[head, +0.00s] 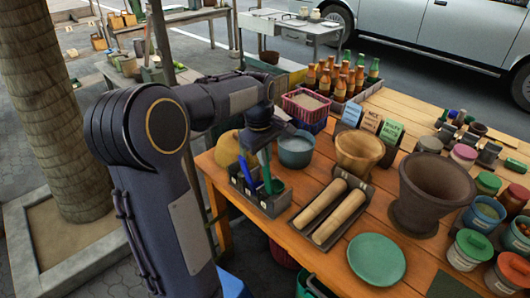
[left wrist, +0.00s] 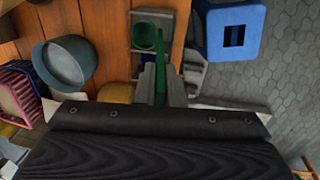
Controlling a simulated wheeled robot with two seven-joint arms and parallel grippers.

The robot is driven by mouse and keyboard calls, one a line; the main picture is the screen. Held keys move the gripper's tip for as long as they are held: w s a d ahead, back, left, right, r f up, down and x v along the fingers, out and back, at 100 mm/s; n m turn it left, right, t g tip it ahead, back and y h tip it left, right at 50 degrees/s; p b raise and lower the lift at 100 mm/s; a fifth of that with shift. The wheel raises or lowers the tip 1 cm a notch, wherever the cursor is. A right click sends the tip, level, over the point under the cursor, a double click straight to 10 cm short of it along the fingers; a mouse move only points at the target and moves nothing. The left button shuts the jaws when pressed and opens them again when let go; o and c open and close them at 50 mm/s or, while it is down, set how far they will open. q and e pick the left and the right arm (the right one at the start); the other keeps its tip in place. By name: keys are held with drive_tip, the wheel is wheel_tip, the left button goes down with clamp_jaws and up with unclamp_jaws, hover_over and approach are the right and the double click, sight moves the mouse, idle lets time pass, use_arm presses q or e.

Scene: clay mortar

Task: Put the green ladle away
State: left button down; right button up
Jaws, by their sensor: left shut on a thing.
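The green ladle (head: 267,168) is at the grey caddy (head: 277,206) on the table's left edge, its handle upright and its lower end down at the caddy. In the left wrist view, its green handle (left wrist: 160,80) runs between my fingers, and a round green bowl (left wrist: 145,37) shows over the grey caddy. My left gripper (head: 262,148) is shut on the handle just above the caddy. The fingers also show in the left wrist view (left wrist: 163,88). Whether the bowl touches the caddy's floor is hidden. My right gripper is not in view.
A blue utensil (head: 246,172) stands in the caddy. A blue-grey bowl (head: 295,150) and a yellow-brown round pot (head: 228,148) are close by. A tray with wooden rolling pins (head: 340,217) lies right of the caddy. A blue stool (left wrist: 232,15) stands beside the table.

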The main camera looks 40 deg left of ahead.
sight(265, 169)
use_arm(q)
drive_tip(key=shift+f+b, duration=1.55)
drive_tip(key=shift+f, duration=1.15)
drive_tip(key=c, duration=1.5)
unclamp_jaws()
drive_tip(key=shift+o, duration=0.2)
drive_tip(key=shift+r, duration=0.1)
wheel_tip(265, 169, up, 8)
drive_tip(key=s, duration=0.1)
drive_tip(key=s+d+f+m+t+h, duration=0.1)
drive_tip(key=s+d+f+m+t, duration=0.1)
drive_tip(key=s+d+m, duration=0.5)
drive_tip(key=s+d+f+m+t+h, duration=0.2)
drive_tip(key=s+d+f+m, duration=0.3)
drive_tip(key=s+d+m, duration=0.3)
drive_tip(key=s+d, duration=0.4)
drive_tip(key=d, duration=0.1)
drive_tip(key=shift+h, duration=0.3)
